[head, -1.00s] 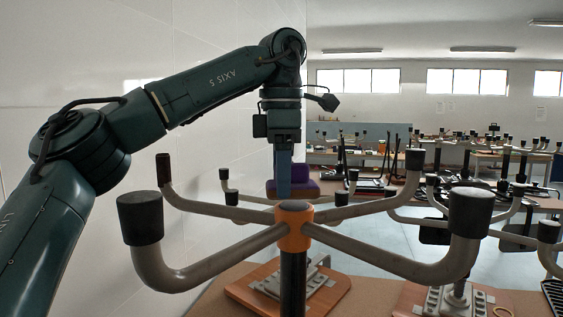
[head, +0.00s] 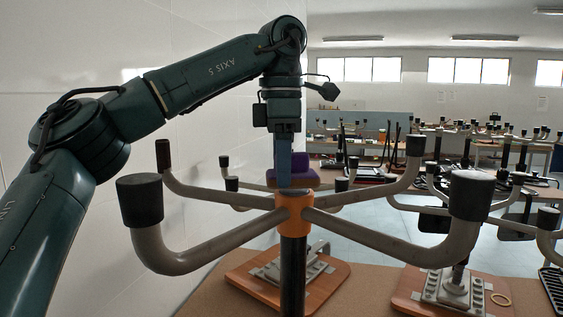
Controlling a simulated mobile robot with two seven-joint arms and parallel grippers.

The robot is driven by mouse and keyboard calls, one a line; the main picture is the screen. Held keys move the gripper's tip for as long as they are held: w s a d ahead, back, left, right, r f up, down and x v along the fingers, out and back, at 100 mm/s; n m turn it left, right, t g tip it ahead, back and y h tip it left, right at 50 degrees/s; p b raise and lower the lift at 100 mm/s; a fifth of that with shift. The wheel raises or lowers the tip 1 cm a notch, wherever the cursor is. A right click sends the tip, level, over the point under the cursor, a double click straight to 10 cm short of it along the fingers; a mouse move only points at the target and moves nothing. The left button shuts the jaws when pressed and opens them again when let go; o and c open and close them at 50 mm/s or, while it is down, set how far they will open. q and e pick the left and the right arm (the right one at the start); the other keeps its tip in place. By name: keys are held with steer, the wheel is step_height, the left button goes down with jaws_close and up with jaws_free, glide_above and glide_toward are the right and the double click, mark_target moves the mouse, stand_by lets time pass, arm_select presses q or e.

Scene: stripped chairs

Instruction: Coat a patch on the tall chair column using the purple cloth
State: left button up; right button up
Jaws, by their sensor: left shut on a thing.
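The tall chair column (head: 293,265) is a dark upright post with an orange hub (head: 294,214) and curved grey arms with black end caps, in the middle of the head view. The purple cloth (head: 302,178) shows as a purple block just behind and above the hub. My left gripper (head: 284,180) points straight down above the hub and is shut on the purple cloth. Its fingertips end close to the hub's top, and I cannot tell whether the cloth touches the column. My right gripper is out of view.
A wooden board with a metal plate (head: 290,270) lies on the brown table behind the column. A white wall (head: 80,60) stands close on the left. More stripped chair bases fill the right background.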

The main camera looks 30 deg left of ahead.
arm_select(q)
steer(key=shift+f+b, duration=0.4)
steer(key=shift+f, duration=0.35)
steer(key=shift+w+a+r+p, duration=0.1)
steer(key=shift+w+r+p, duration=0.1)
steer(key=shift+w+p, duration=0.25)
steer(key=shift+w+a+f, duration=0.1)
steer(key=shift+w+a, duration=0.05)
steer(key=shift+w, duration=0.6)
steer(key=shift+w+a, duration=0.25)
steer(key=shift+w, duration=0.5)
steer(key=shift+s+d+f, duration=0.1)
steer(key=shift+s+d, duration=0.15)
steer(key=shift+s, duration=0.75)
steer(key=shift+s+d+f, duration=0.1)
steer(key=shift+s+d, duration=0.15)
steer(key=shift+s, duration=0.75)
step_height(320, 180, up, 2)
steer(key=shift+r, duration=2.1)
